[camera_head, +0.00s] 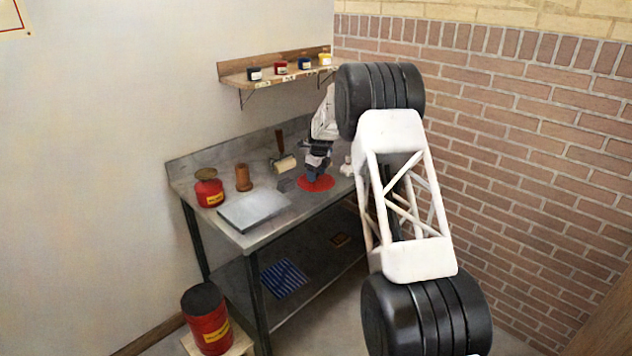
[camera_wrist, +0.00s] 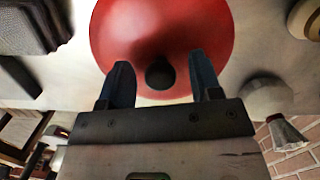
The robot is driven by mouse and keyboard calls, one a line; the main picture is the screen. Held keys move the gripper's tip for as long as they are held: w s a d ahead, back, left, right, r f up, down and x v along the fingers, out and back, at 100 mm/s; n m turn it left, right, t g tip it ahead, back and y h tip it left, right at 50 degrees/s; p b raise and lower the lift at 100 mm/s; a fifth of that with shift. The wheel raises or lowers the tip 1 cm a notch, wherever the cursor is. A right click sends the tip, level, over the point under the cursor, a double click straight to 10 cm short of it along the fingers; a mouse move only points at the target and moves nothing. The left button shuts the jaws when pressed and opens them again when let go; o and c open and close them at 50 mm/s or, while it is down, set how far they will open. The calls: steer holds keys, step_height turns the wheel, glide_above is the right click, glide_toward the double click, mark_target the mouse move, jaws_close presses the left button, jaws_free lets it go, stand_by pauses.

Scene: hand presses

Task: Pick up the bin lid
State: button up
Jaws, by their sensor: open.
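The bin lid is a round red disc (camera_head: 316,184) lying flat on the metal workbench in the head view, below my gripper (camera_head: 318,168). The gripper and arm partly hide the lid in the head view.
On the workbench (camera_head: 262,232) are a red can (camera_head: 209,190), a brown cylinder (camera_head: 243,178), a grey slab (camera_head: 253,209) and a roller (camera_head: 286,164). A red bin with a dark top (camera_head: 208,322) stands at lower left. A wall shelf (camera_head: 240,80) holds several small jars.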

stand_by(0.4)
steer(key=c, duration=1)
steer(key=shift+r, duration=0.2)
steer(key=shift+r, duration=1.65)
steer(key=s, duration=0.5)
steer(key=s+d+r, duration=0.1)
steer(key=s, duration=0.4)
steer(key=s+d, duration=0.1)
steer(key=s, duration=0.4)
steer(key=shift+s+d+r, duration=0.2)
steer(key=shift+s, duration=0.2)
steer(key=shift+a, duration=0.1)
